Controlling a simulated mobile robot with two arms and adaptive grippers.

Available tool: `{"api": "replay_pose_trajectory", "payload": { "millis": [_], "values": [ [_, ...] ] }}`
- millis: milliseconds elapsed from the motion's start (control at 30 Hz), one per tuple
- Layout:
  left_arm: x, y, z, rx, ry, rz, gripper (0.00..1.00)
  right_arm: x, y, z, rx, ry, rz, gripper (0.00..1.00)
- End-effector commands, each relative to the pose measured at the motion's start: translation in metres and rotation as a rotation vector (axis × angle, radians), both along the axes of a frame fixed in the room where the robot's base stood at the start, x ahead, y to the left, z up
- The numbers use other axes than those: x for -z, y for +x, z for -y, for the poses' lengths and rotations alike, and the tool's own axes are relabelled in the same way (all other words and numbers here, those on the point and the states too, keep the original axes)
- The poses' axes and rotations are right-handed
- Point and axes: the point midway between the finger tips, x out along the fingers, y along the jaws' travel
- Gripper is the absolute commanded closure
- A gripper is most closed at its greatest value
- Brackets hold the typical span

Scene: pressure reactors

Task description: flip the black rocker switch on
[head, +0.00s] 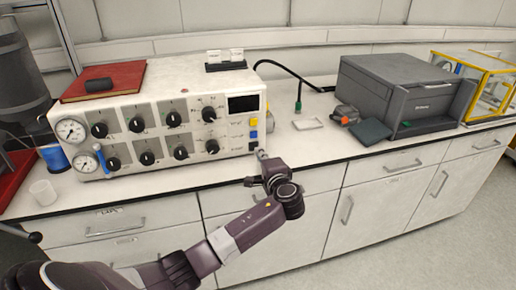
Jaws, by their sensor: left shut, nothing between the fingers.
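The white control box (170,115) stands on the bench with gauges and rows of black knobs on its front. At the right end of its panel, a small dark switch (253,146) sits below a blue one (253,134) and a yellow one (253,122). It is too small to tell which way the dark switch is tipped. My left gripper (260,155) is shut and empty, with its tip close to the dark switch, just below and to its right. I cannot tell whether they touch. My right gripper is not in view.
A red book (125,78) with a black object lies on top of the box. A dark grey machine (405,90) and a yellow-framed case (480,75) stand to the right. A white cup (43,192) is at the left. A small white tray (307,124) lies mid-bench, with clear bench in front.

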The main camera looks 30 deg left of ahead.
Motion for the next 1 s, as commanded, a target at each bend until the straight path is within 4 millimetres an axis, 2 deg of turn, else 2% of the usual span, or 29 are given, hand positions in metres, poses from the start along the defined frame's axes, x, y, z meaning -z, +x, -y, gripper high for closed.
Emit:
{"api": "replay_pose_trajectory", "payload": {
  "millis": [200,633,767,1000],
  "values": [
    [-0.004,0.013,-0.015,-0.001,0.000,0.000,1.00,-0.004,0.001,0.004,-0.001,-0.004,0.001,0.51],
    [-0.005,0.014,-0.017,-0.001,-0.003,-0.003,1.00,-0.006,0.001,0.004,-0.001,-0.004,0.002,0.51],
    [-0.012,0.017,-0.020,-0.002,-0.027,-0.024,1.00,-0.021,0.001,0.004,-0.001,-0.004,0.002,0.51],
    [-0.018,0.022,-0.026,-0.002,-0.125,-0.107,1.00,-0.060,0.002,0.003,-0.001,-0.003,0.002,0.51]
  ]
}}
